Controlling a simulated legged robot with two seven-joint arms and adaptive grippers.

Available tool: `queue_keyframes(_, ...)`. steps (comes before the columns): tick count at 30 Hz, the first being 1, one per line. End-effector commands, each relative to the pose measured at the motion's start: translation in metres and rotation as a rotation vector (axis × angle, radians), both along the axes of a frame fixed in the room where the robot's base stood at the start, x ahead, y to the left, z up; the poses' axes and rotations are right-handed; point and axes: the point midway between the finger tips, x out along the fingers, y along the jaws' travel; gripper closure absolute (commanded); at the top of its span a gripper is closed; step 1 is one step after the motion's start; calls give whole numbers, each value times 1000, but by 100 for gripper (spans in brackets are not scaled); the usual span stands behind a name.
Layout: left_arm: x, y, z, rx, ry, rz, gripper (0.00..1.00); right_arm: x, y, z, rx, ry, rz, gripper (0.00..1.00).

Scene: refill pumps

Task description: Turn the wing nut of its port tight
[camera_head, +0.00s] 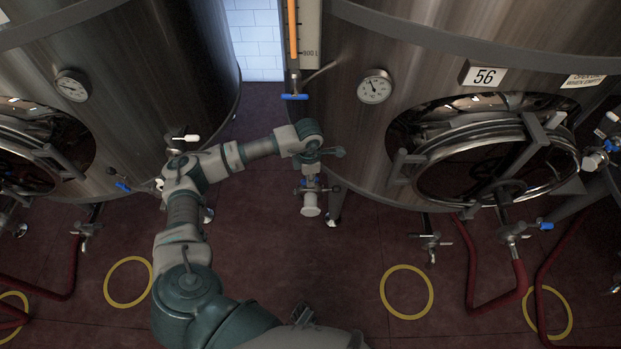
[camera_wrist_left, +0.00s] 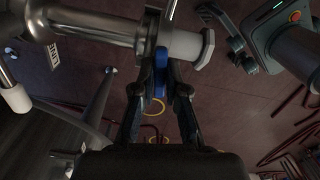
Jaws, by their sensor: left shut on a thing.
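My left gripper (camera_head: 325,153) reaches the low pipe port (camera_head: 310,186) at the left side of the tank marked 56. The left wrist view shows this gripper (camera_wrist_left: 160,82) with its two dark fingers closed around a narrow blue piece (camera_wrist_left: 161,66) below a steel pipe (camera_wrist_left: 100,25). I cannot tell for sure whether the blue piece is the wing nut. A metal clamp (camera_wrist_left: 153,32) sits round the joint just above it. A pale cap (camera_wrist_left: 206,48) ends the pipe, and it also shows in the head view (camera_head: 310,207). The hand hides part of the port.
Two large steel tanks (camera_head: 345,110) (camera_head: 130,60) stand either side of a narrow gap. A blue-handled valve (camera_head: 294,97) hangs below the level gauge. Red hoses (camera_head: 490,295) lie on the right. The floor between the yellow rings (camera_head: 407,315) is mostly clear.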

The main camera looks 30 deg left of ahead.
Motion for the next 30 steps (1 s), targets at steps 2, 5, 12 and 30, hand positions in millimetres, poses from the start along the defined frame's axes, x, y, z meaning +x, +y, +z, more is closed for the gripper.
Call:
queue_keyframes(2,3,2,2,3,-10,-39,100,2,0,4,1,-2,-1,100)
queue_keyframes(5,3,2,2,3,-9,-84,100,3,0,8,1,-3,-1,100)
queue_keyframes(12,3,2,3,3,-10,-146,100,6,1,13,1,-4,-2,100)
queue_keyframes(30,3,2,3,4,-10,-159,62,7,1,15,1,-5,-2,100)
